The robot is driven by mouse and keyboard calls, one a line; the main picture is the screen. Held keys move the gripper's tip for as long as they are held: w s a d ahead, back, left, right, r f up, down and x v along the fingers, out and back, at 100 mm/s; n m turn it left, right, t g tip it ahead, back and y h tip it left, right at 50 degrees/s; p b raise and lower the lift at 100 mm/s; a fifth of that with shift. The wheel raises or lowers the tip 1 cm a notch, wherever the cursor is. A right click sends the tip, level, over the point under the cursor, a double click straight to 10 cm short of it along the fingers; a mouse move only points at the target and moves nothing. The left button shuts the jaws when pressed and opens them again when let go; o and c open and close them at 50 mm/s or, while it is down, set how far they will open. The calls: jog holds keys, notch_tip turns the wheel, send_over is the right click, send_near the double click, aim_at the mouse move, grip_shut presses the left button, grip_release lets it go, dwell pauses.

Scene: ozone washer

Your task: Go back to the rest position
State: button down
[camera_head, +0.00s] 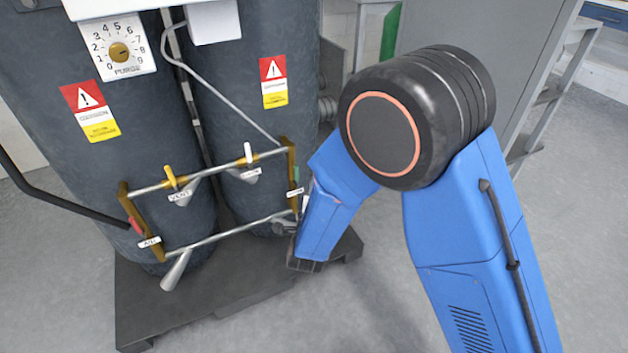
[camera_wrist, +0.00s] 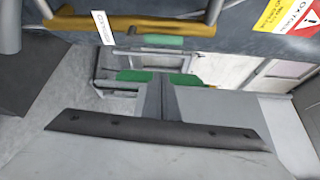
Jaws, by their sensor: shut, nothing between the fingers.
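My gripper (camera_head: 284,227) is low beside the right end of the valve manifold, partly hidden behind my blue forearm in the head view. It is shut and empty. In the wrist view its closed fingers (camera_wrist: 160,84) point toward the manifold's end. The brass end bracket (camera_head: 291,165) stands close by, and a green handle (camera_wrist: 163,40) shows beside that bracket (camera_wrist: 130,24) in the wrist view. Whether the gripper touches the pipework, I cannot tell.
Two dark tanks (camera_head: 95,140) stand on a black pallet (camera_head: 165,307). Yellow (camera_head: 170,177) and white (camera_head: 248,153) valve handles sit on the upper pipe. A red handle (camera_head: 134,225) is at the left end. A grey cabinet (camera_head: 520,50) stands behind my arm. Floor at front is clear.

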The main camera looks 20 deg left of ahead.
jog(key=v, duration=0.6)
jog(key=w+d+r+n+g, duration=0.3)
jog(key=w+d+r, duration=0.5)
jog(key=w+d, duration=0.15)
jog(key=s+d+r+n+g, duration=0.1)
jog(key=d+r+n+g, duration=0.35)
jog(key=d, duration=0.95)
jog(key=s+d+r+n+g+h, duration=0.1)
jog(key=s+d+r+n, duration=0.15)
jog(key=s+d, duration=0.5)
jog(key=s+d+r+n+h, duration=0.15)
jog(key=s+d+r, duration=0.25)
jog(key=d, duration=0.7)
jog(key=s+d+n+g+h, duration=0.3)
jog(key=s+d, duration=1)
jog(key=s, duration=0.3)
jog(key=shift+s+d+f+n, duration=0.15)
jog(key=shift+d+f+n, duration=0.15)
jog(key=shift+f+n, duration=0.05)
